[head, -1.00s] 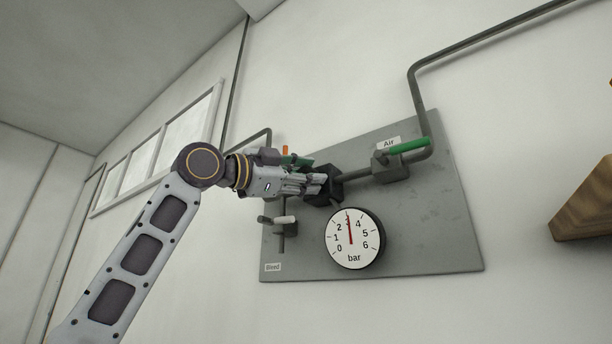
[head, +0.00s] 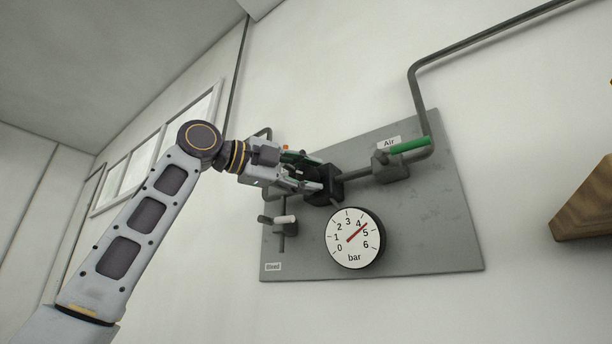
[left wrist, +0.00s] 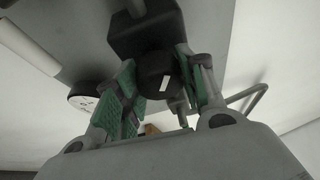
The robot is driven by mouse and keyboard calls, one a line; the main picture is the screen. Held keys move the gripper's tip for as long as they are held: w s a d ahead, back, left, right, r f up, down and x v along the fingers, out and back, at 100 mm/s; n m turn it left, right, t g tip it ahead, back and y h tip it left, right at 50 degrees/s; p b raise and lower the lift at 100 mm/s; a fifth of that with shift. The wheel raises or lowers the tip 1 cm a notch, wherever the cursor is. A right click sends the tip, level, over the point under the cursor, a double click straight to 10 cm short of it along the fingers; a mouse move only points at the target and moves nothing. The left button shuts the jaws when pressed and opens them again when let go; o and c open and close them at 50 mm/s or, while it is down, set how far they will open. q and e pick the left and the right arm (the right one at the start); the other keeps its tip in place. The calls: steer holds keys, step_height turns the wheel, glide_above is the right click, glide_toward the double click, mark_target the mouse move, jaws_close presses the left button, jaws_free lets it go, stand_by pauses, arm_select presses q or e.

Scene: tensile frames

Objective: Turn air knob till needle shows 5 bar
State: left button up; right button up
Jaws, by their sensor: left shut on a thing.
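The black air knob (left wrist: 158,80) carries a white mark and sits on a dark regulator block (head: 326,185) on the grey panel. My left gripper (head: 312,174) is shut on the knob, with its green-padded fingers on either side of it in the left wrist view (left wrist: 160,90). In the head view the fingers hide most of the knob. The round white gauge (head: 354,239) is below and right of the knob. Its red needle (head: 359,231) points up and right, between 4 and 5 bar. My right gripper is out of view.
A white-handled valve (head: 284,220) is lower left, above the "Bleed" label (head: 273,267). Pipes run along the wall, and a wooden piece (head: 585,205) juts in at right.

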arm_select(q)
steer(key=shift+r+m, duration=0.1)
steer(key=shift+m, duration=0.4)
steer(key=o, duration=1)
steer(key=shift+a, duration=0.1)
steer(key=v, duration=1.2)
steer(key=shift+r, duration=0.15)
stand_by(0.3)
